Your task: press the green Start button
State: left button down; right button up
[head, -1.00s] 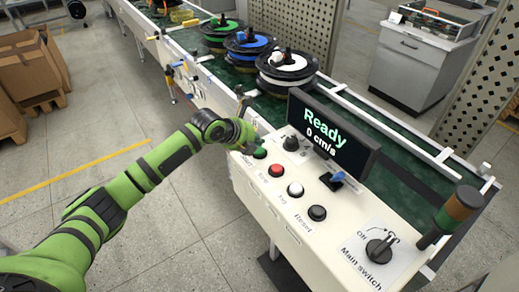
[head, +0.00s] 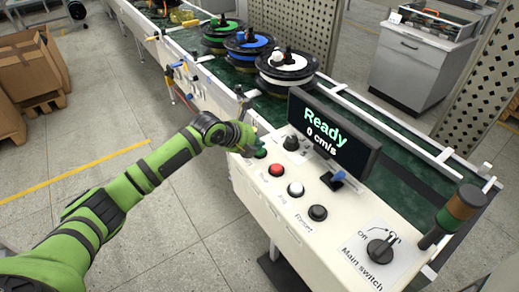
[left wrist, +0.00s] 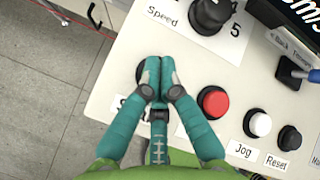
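The green Start button (head: 260,154) is on the white control panel, left of the red button. My left gripper (head: 252,147) is at the panel right beside it. In the left wrist view the two teal fingers of the left gripper (left wrist: 154,78) are together with nothing between them. They cover most of the Start button, and a dark part of its rim (left wrist: 140,74) shows beside the fingertips. I cannot tell whether they touch it. The display (head: 330,135) reads "Ready" and "0 cm/s". My right gripper is in neither view.
The red button (head: 276,170), white Jog button (head: 295,188) and black Reset button (head: 317,212) line the panel. The Speed knob (head: 291,143) sits behind the Start button. The main switch (head: 380,250) is at the right. A conveyor (head: 400,165) with spools runs behind.

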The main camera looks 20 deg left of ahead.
pick_arm(q)
jog(key=shift+s+f, duration=0.1)
jog(key=shift+f, duration=0.35)
dwell(0.4)
jog(key=shift+r+p, duration=0.6)
jog(key=shift+r, duration=0.45)
notch_tip(320, 180, up, 5)
jog(key=p, duration=0.4)
dwell(0.5)
